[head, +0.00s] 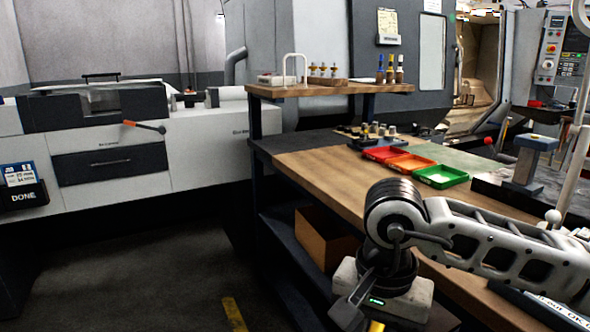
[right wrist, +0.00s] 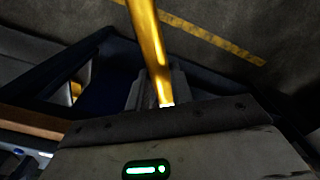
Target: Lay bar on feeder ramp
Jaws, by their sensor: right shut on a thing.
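My right gripper (head: 360,314) is low in front of the workbench, pointing downward; it also shows in the right wrist view (right wrist: 158,92). It is shut on a shiny brass-yellow bar (right wrist: 147,40). The bar runs from the jaws to the top edge of the wrist view. In the head view only a short piece of the bar (head: 376,326) shows at the bottom edge. A long white bar feeder (head: 210,140) stands at the left; I cannot clearly make out its ramp on top. My left gripper is not in view.
The wooden workbench (head: 310,175) holds red, orange and green trays (head: 442,177) and a raised shelf (head: 335,90). A cardboard box (head: 325,237) sits on its lower shelf. An orange-tipped handle (head: 145,126) sticks out from the feeder front. The floor between feeder and bench is clear.

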